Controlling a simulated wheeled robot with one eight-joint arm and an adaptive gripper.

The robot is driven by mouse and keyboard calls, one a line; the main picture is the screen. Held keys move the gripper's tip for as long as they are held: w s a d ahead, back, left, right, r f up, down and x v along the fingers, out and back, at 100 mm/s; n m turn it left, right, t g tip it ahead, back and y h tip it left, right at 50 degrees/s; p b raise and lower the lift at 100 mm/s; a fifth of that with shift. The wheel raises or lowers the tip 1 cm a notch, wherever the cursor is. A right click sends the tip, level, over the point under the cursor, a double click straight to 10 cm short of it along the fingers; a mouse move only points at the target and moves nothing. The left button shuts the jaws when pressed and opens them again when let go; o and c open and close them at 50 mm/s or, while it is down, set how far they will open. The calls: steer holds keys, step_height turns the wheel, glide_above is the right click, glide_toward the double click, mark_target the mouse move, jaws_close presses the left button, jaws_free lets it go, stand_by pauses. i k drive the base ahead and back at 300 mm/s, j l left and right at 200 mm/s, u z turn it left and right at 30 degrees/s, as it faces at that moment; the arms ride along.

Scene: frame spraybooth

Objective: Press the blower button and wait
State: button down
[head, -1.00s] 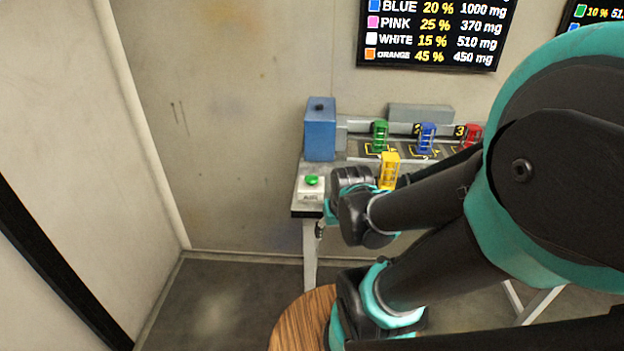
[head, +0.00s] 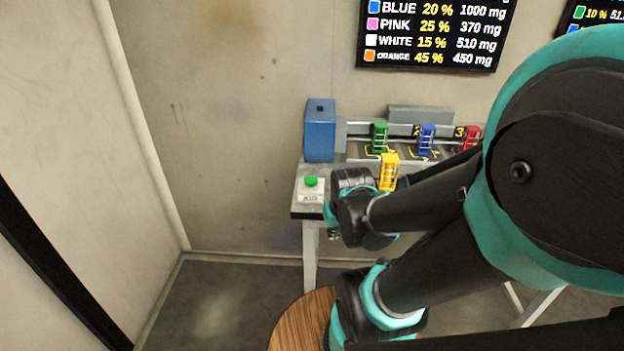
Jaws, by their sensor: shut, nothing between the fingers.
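The green blower button (head: 311,181) sits on a white box labelled AIR (head: 311,196) at the left front corner of the table. My gripper (head: 333,234) shows only as a small dark part below the teal wrist ring, right of and below the button in the picture. It is shut and holds nothing. My wrist hides most of it. In this view it is apart from the button, whose top is uncovered.
A blue box (head: 320,132) stands behind the button. Green (head: 379,137), blue (head: 427,139), red (head: 472,136) and yellow (head: 389,172) frames stand on the table (head: 305,208) to the right. A round wooden top (head: 300,322) is in front.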

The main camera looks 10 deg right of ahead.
mark_target(311, 181)
steer(key=k+j, duration=0.4)
steer(key=j, duration=0.2)
steer(key=k+j, duration=0.45)
steer(key=j+u, duration=0.05)
steer(key=j, duration=0.05)
